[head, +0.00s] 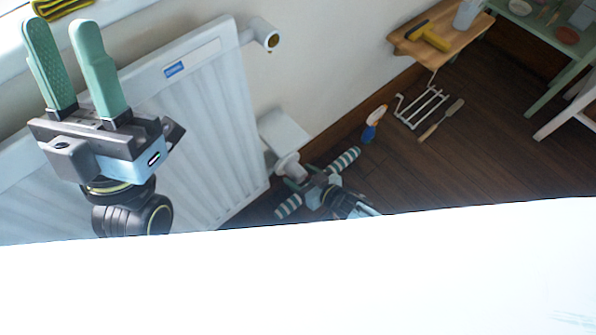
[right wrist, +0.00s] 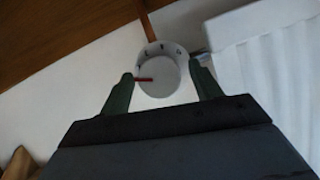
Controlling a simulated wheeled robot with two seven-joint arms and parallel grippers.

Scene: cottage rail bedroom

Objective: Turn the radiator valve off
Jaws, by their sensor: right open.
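The white radiator (head: 195,125) stands against the wall at the left in the head view. Its white round valve knob (head: 287,165) is low by the radiator's right end. In the right wrist view the knob (right wrist: 160,76) shows a red pointer line towards the left and dark marks on the collar behind. My right gripper (right wrist: 162,84) is open, with one green finger on each side of the knob; whether they touch it I cannot tell. It also shows low beside the radiator in the head view (head: 300,175). My left gripper (head: 72,60) is open and empty, fingers up, in front of the radiator.
A white box (head: 285,132) is by the wall above the knob. A blue-and-orange bottle (head: 374,124), white rack (head: 422,107) and brush (head: 442,120) lie on the dark floor. A wooden stool (head: 455,50) stands behind. A white surface (head: 300,275) fills the front.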

